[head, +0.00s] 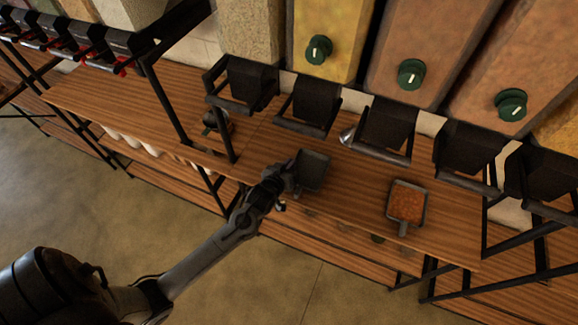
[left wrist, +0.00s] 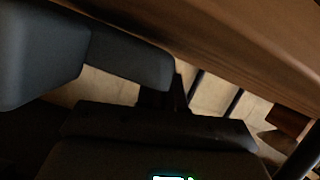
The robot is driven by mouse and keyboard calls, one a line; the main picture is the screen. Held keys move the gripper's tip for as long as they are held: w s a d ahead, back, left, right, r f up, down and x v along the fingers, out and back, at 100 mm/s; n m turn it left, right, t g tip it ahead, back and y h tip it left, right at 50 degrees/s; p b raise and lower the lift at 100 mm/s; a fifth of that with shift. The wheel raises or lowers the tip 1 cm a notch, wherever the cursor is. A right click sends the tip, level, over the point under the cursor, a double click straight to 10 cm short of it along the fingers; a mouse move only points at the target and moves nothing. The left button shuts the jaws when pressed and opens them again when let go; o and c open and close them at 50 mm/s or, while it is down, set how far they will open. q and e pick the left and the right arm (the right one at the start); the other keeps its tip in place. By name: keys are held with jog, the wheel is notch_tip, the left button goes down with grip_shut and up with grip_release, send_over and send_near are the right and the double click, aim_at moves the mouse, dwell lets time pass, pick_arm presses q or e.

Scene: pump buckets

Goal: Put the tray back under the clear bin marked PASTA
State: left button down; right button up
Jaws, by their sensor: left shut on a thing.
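A dark grey tray (head: 313,171) is over the wooden shelf in the middle of the head view, and its inside looks empty. My left gripper (head: 283,181) is shut on this tray at its near left side; the jaws hide the grip. Whether the tray touches the shelf is unclear. Clear-fronted bins with green knobs stand behind, including a yellow-filled one (head: 332,40) and brownish ones (head: 410,60). No PASTA mark can be read, so I cannot tell which bin is that one. My right gripper is not in view.
A second tray (head: 408,187) with orange-brown contents lies on the wooden shelf (head: 350,205) to the right. Black brackets (head: 305,105) line the shelf's back under the bins. A black post (head: 165,100) rises left of the gripper. The left wrist view shows a wooden edge (left wrist: 235,40) close by.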

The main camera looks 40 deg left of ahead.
pick_arm(q)
jog(key=shift+f, duration=0.3)
dwell(0.5)
jog(key=c, duration=1.2)
grip_release()
jog(key=s+d+r+m+g+h, duration=0.2)
jog(key=s+d+m+g, duration=0.3)
jog(key=s, duration=0.8)
jog(key=s+d+r+m+g+h, duration=0.1)
jog(key=s+d+r+m+g, duration=0.15)
jog(key=s+d+g, duration=0.75)
jog(key=s+a+r+t+p, duration=0.1)
jog(key=r+p, duration=0.5)
jog(key=s+a+r+t+p, duration=0.1)
jog(key=r+t+p, duration=0.1)
jog(key=r+p, duration=0.4)
jog(key=s+a+r+t+p, duration=0.1)
jog(key=s+r+t+p, duration=0.1)
jog(key=r+p, duration=0.4)
jog(key=shift+a+r+p, duration=0.1)
jog(key=shift+a+p, duration=0.15)
jog(key=shift+p, duration=0.3)
